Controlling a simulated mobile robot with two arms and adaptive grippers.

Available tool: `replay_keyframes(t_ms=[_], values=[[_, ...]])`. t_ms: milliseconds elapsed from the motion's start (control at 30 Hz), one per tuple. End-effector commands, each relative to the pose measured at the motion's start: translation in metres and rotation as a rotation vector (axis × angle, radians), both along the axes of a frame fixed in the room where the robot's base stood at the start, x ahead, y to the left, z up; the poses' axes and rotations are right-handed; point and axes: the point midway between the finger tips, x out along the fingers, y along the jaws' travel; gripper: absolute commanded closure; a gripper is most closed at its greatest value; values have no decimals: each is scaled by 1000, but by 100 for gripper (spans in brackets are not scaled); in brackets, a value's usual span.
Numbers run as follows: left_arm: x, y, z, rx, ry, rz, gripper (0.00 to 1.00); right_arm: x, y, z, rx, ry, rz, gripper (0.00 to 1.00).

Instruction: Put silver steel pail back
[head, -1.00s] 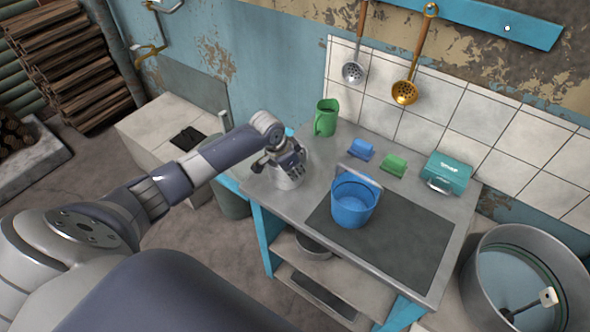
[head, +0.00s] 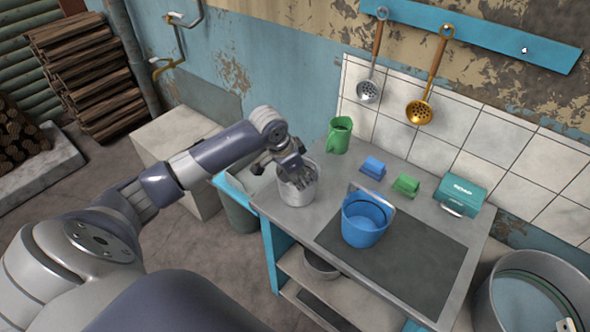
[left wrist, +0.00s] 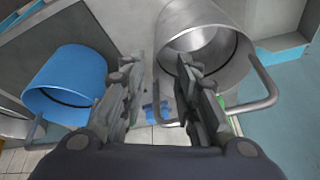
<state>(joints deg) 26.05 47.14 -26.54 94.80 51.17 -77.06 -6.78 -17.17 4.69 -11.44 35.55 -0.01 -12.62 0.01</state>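The silver steel pail (head: 297,193) stands on the left part of the grey counter, upright. It also shows in the left wrist view (left wrist: 242,70), with its mouth and bent handle visible. My left gripper (head: 299,177) is over the pail's mouth, its fingers pointing down. In the left wrist view its fingers (left wrist: 163,78) are spread apart. The right-hand finger overlaps the pail's mouth and the pail's near wall lies between the fingers. I cannot tell whether they touch it. My right gripper is out of view.
A blue pail (head: 362,228) stands right of the silver pail on a dark counter panel (head: 400,262). A green mug (head: 339,137), blue block (head: 373,167), green block (head: 405,185) and teal soap box (head: 461,197) line the back. A large metal drum (head: 487,305) stands at right.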

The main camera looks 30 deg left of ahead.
Motion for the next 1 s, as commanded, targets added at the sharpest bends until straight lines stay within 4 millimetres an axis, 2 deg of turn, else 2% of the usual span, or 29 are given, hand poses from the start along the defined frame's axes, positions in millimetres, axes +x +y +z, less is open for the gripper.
replay_keyframes(t_ms=[133,333,867,1000], values=[[-9,3,26,1,-3,0,72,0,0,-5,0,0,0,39],[-16,5,43,0,0,-1,72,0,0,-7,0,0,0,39],[-17,5,45,0,0,0,72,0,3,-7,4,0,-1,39],[-22,-3,37,-2,6,-11,72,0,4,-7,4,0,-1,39]])
